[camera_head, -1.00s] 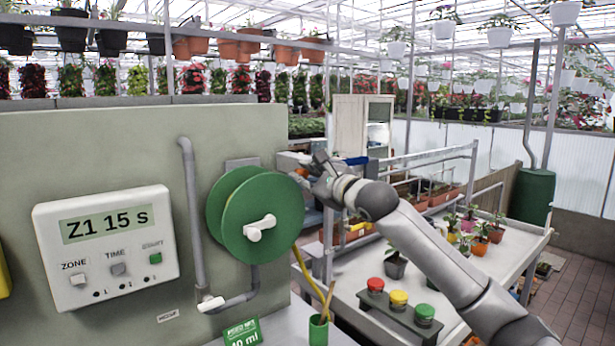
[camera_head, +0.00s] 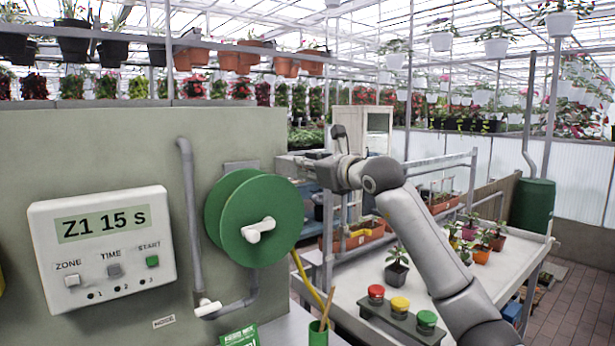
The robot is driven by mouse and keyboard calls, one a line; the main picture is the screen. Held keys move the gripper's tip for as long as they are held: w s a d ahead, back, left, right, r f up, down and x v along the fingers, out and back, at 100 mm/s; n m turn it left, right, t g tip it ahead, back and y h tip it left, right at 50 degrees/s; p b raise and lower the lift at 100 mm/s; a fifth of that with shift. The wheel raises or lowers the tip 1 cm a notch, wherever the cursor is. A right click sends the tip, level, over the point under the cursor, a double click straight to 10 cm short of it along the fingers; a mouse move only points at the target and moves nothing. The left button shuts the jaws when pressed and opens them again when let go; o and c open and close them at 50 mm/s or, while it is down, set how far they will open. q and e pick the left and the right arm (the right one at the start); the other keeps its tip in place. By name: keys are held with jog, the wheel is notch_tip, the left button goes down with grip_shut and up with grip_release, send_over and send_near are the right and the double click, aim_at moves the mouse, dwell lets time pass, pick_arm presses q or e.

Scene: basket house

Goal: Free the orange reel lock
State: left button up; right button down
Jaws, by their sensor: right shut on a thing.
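The green hose reel (camera_head: 237,208) is mounted on the grey-green wall panel, with a white crank handle (camera_head: 258,230) at its middle. I cannot make out an orange lock on it. My right gripper (camera_head: 313,160) is just right of the reel's upper edge in the picture, with a visible gap between them. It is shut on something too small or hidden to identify. My left gripper is not in view.
A white control box (camera_head: 103,248) reading "Z1 15 s" is on the panel. A grey pipe (camera_head: 191,205) runs left of the reel. A yellow hose (camera_head: 306,285) hangs below it. A bench (camera_head: 352,285) at right holds potted plants and red, yellow and green buttons.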

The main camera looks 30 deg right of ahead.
jog(key=shift+w+d+r+m+y+p, duration=0.1)
jog(key=shift+d+r+m+y+p, duration=0.45)
jog(key=shift+m, duration=1.3)
jog(key=shift+w+d+r+m+h+p, duration=0.1)
jog(key=shift+d+r+m, duration=0.2)
jog(key=shift+d+m, duration=1.1)
jog(key=shift+d+r+m+y+p, duration=0.25)
jog(key=shift+d+r+m+p, duration=0.15)
jog(key=shift+m, duration=1.85)
jog(key=shift+g, duration=0.3)
jog(key=c, duration=1.3)
grip_release()
jog(key=shift+s, duration=0.1)
jog(key=s, duration=0.7)
jog(key=s+d+r, duration=0.1)
jog(key=s, duration=0.3)
jog(key=shift+s, duration=0.35)
